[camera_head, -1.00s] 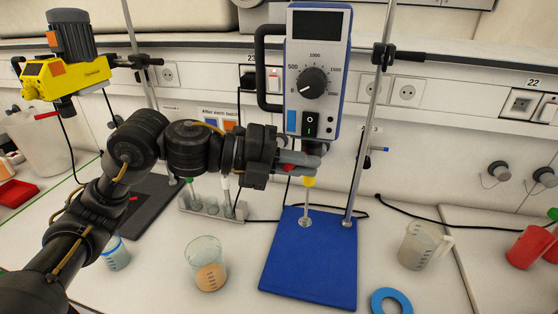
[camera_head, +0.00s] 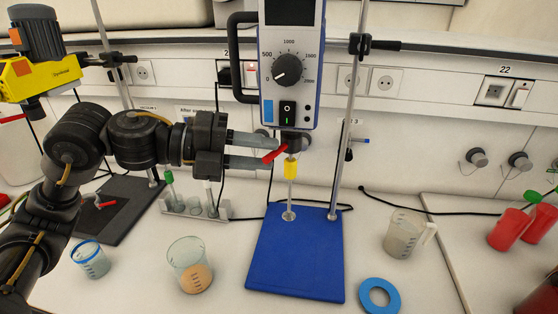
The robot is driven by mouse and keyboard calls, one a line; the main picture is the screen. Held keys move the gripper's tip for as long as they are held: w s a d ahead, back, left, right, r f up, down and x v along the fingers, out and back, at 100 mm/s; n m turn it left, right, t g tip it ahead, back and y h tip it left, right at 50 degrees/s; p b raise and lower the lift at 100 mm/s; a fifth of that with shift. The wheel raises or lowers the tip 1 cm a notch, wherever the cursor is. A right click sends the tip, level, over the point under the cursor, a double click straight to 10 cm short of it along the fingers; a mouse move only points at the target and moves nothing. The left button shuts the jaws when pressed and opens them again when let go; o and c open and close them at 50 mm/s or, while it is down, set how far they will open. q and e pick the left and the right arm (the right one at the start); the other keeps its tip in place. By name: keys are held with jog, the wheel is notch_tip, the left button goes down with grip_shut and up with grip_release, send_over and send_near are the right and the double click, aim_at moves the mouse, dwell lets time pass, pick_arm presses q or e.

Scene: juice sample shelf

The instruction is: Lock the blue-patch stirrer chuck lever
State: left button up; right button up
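The blue-edged stirrer (camera_head: 290,60) hangs on a rod above a blue base plate (camera_head: 296,262). A small blue patch shows low on its front. Its dark chuck (camera_head: 295,143) has a red lever (camera_head: 275,155) that slants down to the left. A yellow collar (camera_head: 290,168) sits on the shaft below. My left gripper (camera_head: 274,152) comes in from the left with its two grey fingers apart. The upper fingertip is beside the chuck, and the lower one overlaps the red lever; I cannot tell whether they touch. My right gripper is not in view.
A yellow stirrer (camera_head: 40,75) stands at the left over a dark base plate. A beaker of orange liquid (camera_head: 190,266), a smaller beaker (camera_head: 90,260) and a tube rack (camera_head: 195,207) stand left of the blue base. A jug (camera_head: 405,235) and blue ring (camera_head: 379,296) are right.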

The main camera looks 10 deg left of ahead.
pick_arm(q)
jog(key=b+v, duration=0.2)
jog(key=v, duration=0.4)
jog(key=shift+a, duration=0.4)
jog(key=shift+s+r, duration=0.1)
jog(key=shift+s, duration=0.05)
jog(key=shift+c, duration=0.3)
